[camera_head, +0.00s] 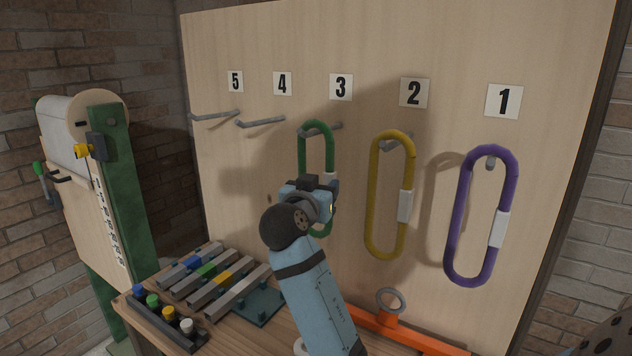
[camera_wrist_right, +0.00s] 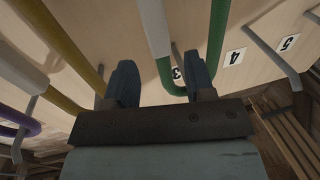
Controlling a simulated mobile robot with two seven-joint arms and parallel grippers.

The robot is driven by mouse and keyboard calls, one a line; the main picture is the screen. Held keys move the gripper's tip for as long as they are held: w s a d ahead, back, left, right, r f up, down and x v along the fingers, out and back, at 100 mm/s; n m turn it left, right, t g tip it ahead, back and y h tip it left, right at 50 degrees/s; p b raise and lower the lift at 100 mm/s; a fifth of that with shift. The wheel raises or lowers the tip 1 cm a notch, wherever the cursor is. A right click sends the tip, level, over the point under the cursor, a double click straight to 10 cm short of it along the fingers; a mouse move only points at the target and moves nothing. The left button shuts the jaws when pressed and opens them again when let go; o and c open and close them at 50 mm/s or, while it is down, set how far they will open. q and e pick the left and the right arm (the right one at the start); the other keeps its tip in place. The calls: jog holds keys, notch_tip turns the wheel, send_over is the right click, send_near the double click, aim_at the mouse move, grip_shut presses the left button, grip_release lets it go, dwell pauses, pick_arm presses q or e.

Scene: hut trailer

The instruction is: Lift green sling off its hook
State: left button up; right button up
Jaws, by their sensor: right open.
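The green sling (camera_head: 303,152) hangs on the hook (camera_head: 336,128) under label 3 on the wooden board. My right gripper (camera_head: 322,196) is in front of its lower part and hides some of it. In the right wrist view, the right gripper (camera_wrist_right: 160,80) is open. The green sling (camera_wrist_right: 165,72) shows there with its white sleeve (camera_wrist_right: 155,28), and its sleeved side appears between the two fingers. I cannot tell whether a finger touches it. My left gripper is not in view.
A yellow sling (camera_head: 371,190) hangs at 2 and a purple sling (camera_head: 457,220) at 1, right of the green one. Hooks 4 (camera_head: 262,123) and 5 (camera_head: 215,116) are empty. Below are metal bars (camera_head: 238,291), coloured knobs (camera_head: 153,302) and an orange bracket (camera_head: 400,333).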

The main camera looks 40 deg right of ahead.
aim_at(327, 178)
jog(key=p+x, duration=0.1)
jog(key=x, duration=0.5)
jog(key=shift+w, duration=0.15)
grip_shut()
